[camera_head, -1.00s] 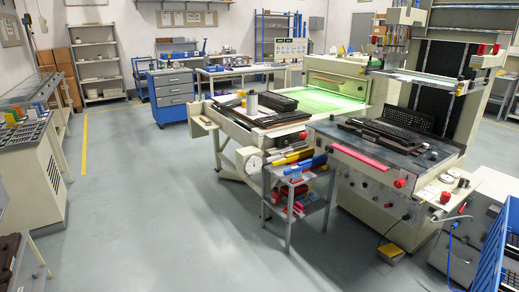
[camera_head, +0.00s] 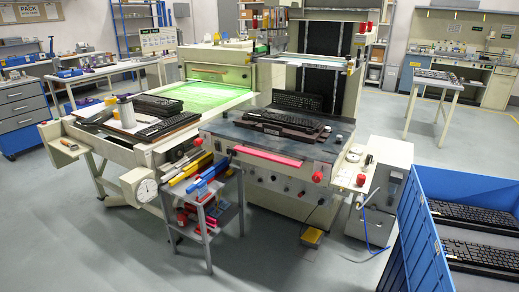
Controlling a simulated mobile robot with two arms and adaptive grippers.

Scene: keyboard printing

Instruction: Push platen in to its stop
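The printing machine stands in the middle of the head view. Its dark flat platen (camera_head: 225,130) is at the front, with a red bar (camera_head: 268,156) along its front edge. A black keyboard in a dark fixture (camera_head: 282,122) lies on this bed, and another black keyboard (camera_head: 298,101) sits tilted behind it. I cannot tell how far in the platen is. Neither of my grippers is in view.
A grey cart (camera_head: 208,220) with coloured tubes stands in front of the machine. A blue crate (camera_head: 425,245) with black keyboards is at the right front. A yellow pedal (camera_head: 311,237) lies on the floor. Grey floor is clear at the left front.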

